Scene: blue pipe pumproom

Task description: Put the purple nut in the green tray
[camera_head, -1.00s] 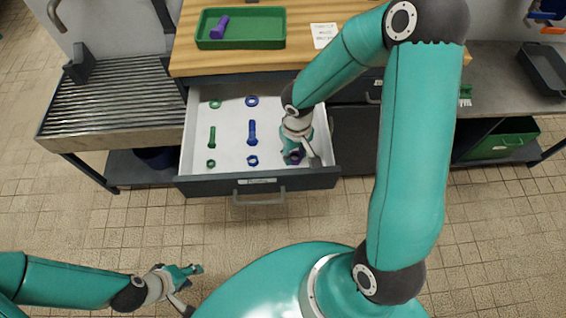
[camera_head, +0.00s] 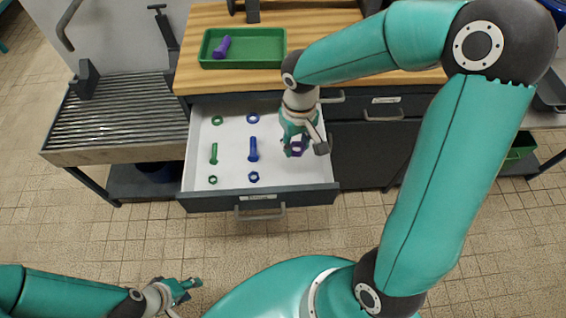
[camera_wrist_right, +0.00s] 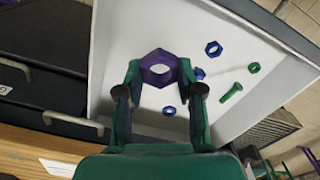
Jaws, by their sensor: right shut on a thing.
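The purple nut (camera_wrist_right: 158,55) is between the fingertips of my right gripper (camera_wrist_right: 158,75) in the right wrist view. That gripper is shut on it. In the head view, the right gripper (camera_head: 294,148) and the nut (camera_head: 297,150) are over the right part of the open drawer, and the nut looks raised above its floor. The green tray (camera_head: 260,48) sits on the wooden worktop behind the drawer, with a purple bolt (camera_head: 222,47) lying in its left part. My left gripper (camera_head: 190,287) hangs at the lower left, away from everything; its fingers are too small to judge.
The white-lined drawer (camera_head: 230,180) holds green and blue rings, bolts and nuts, including a green bolt (camera_head: 214,153) and a blue bolt (camera_head: 253,149). The drawer walls and the worktop edge (camera_head: 350,83) stand around the right gripper. A ribbed metal bench (camera_head: 115,122) is at left.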

